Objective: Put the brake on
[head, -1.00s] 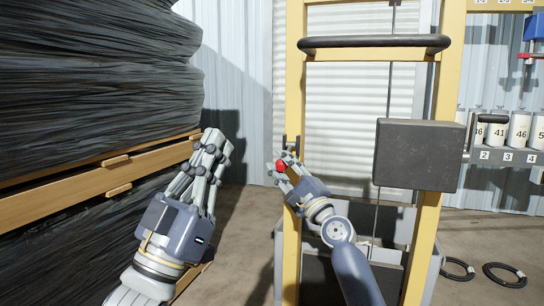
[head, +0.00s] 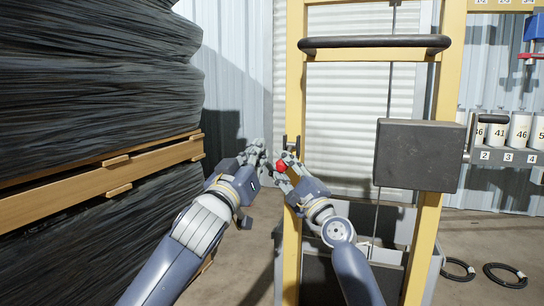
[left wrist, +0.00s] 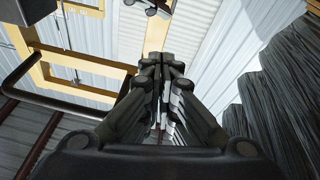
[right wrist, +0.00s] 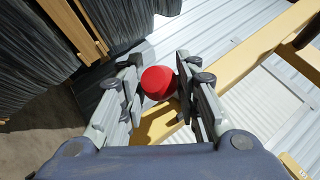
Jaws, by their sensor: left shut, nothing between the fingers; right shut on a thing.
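A red knob (head: 281,167) sits at the left post of a yellow frame (head: 293,90). My right gripper (head: 284,165) is closed around the knob. In the right wrist view the red knob (right wrist: 158,83) shows between the two fingers. My left gripper (head: 258,150) is shut and empty, just left of the right gripper and the post. In the left wrist view its fingertips (left wrist: 162,62) are together, with the yellow frame behind them. What the knob is mounted on is mostly hidden by my right fingers.
A black handlebar (head: 375,42) crosses the frame, and a dark box (head: 418,155) is on its right post. Black-wrapped stacks with wooden boards (head: 100,180) stand close on the left. Cable coils (head: 505,275) lie on the floor at right, below a shelf of numbered cylinders (head: 519,130).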

